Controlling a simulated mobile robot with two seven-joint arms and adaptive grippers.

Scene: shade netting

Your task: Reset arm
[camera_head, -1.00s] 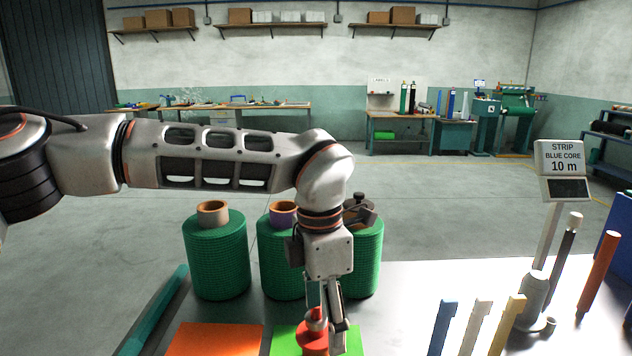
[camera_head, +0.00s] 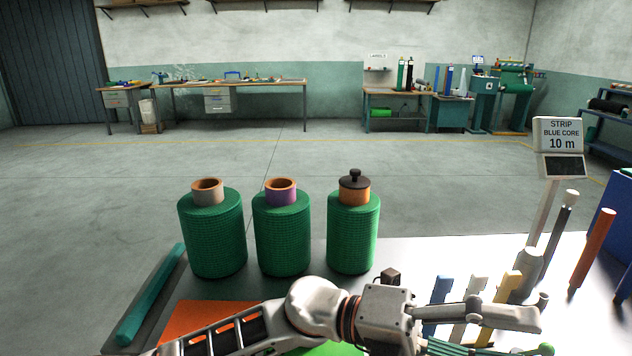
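My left arm comes in low from the left, and its gripper (camera_head: 530,335) points right over the front right of the table. Its upper finger shows clearly; the lower one is partly cut off by the bottom edge. The fingers look apart, and I see nothing between them. A dark green ribbed piece (camera_head: 465,347) shows just under the gripper; I cannot tell what it belongs to. My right gripper is not in view.
Three green netting rolls (camera_head: 283,235) stand behind the arm, the right one with a black knob (camera_head: 354,179). An orange mat (camera_head: 215,315) lies at front left. Blue, white and yellow uprights (camera_head: 437,300) stand close beside the gripper. A sign (camera_head: 560,145) reads STRIP BLUE CORE 10 m.

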